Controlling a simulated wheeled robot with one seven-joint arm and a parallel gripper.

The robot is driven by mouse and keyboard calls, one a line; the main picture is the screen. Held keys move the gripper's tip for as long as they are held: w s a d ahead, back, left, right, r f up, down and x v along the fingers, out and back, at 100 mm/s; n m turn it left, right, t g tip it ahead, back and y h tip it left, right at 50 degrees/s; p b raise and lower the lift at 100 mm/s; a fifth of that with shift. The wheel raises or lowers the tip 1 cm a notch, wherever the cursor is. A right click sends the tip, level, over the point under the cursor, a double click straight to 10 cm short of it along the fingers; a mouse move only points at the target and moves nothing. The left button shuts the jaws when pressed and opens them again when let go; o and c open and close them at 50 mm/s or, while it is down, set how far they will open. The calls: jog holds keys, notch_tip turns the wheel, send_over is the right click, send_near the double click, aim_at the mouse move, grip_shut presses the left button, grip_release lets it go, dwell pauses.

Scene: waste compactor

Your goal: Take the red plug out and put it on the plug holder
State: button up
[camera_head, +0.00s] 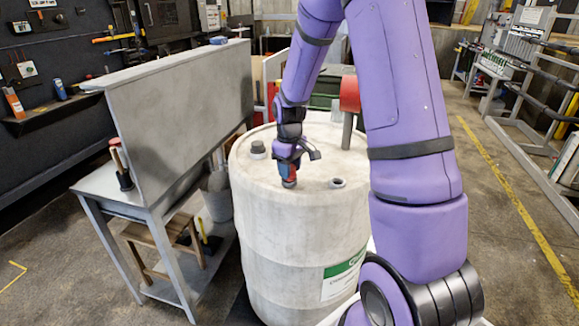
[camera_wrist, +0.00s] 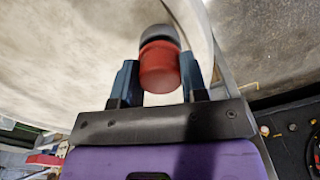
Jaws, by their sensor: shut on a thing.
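My gripper (camera_head: 289,172) points down over the top of the white drum (camera_head: 300,215), between a grey cap and an open ring-shaped fitting. In the wrist view, the two blue fingers of my gripper (camera_wrist: 160,82) are shut on the red plug (camera_wrist: 159,67), one on each side. The plug is a short red cylinder with a dark ring or end beyond it. In the head view only a small bit of red shows at the fingertips. I cannot tell whether the plug still touches the drum top. I cannot pick out the plug holder for sure.
The grey cap (camera_head: 257,149) and the open fitting (camera_head: 337,183) stand on the drum top. A red cylinder on a grey post (camera_head: 349,95) rises behind, near my arm. A metal table with an upright panel (camera_head: 180,110) stands close on the left. Floor is open at right.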

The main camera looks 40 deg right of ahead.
jog(key=shift+f, duration=0.6)
dwell(0.3)
jog(key=o, duration=1.1)
jog(key=shift+c, duration=0.4)
jog(key=shift+r, duration=0.15)
jog(key=shift+r, duration=3.4)
